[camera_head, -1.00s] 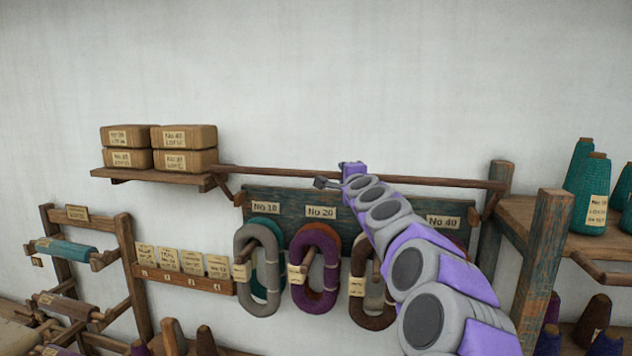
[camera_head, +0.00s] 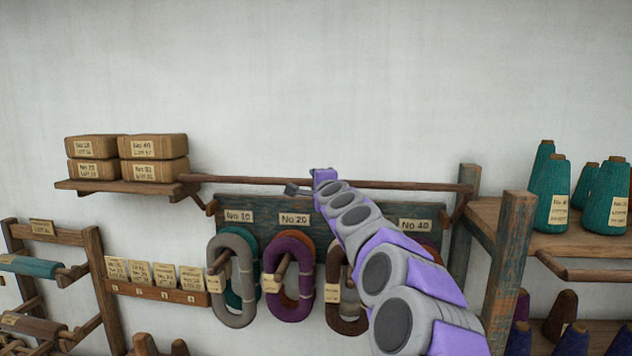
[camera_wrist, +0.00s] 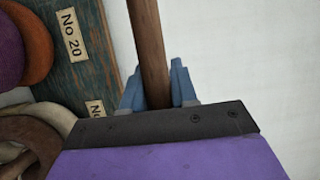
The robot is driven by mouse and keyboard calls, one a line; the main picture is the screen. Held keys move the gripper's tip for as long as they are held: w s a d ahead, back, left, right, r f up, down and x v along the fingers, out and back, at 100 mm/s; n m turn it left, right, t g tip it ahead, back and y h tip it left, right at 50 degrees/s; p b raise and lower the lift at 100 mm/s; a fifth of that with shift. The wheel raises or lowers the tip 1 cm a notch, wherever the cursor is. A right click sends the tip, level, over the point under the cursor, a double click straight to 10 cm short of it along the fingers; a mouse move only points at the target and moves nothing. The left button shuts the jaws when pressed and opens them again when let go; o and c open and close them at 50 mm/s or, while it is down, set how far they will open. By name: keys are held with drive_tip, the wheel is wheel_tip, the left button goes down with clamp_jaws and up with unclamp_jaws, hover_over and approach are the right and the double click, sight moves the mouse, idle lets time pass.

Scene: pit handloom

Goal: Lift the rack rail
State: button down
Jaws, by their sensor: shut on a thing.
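The rack rail (camera_head: 410,186) is a long thin brown wooden rod. It runs level along the wall, above a dark green board with number labels, between a bracket at the left shelf and one at the right post. My gripper (camera_wrist: 157,85) is at the rail's middle. In the wrist view its blue fingers lie on either side of the rail (camera_wrist: 148,40), shut on it. I see no clear gap between the rail's ends and the brackets.
The green board (camera_head: 352,225) below carries pegs with hanging yarn skeins (camera_head: 237,300). A shelf (camera_head: 130,188) with wrapped packages stands left. A post (camera_head: 510,265) and a shelf of teal cones (camera_head: 552,200) stand right. The wall above is clear.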

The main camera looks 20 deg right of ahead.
drive_tip(key=shift+f, duration=0.2)
drive_tip(key=c, duration=1.2)
unclamp_jaws()
drive_tip(key=shift+w, duration=0.1)
drive_tip(key=shift+c, duration=0.2)
drive_tip(key=shift+o, duration=1.3)
drive_tip(key=shift+w+f, duration=0.1)
drive_tip(key=shift+w, duration=0.15)
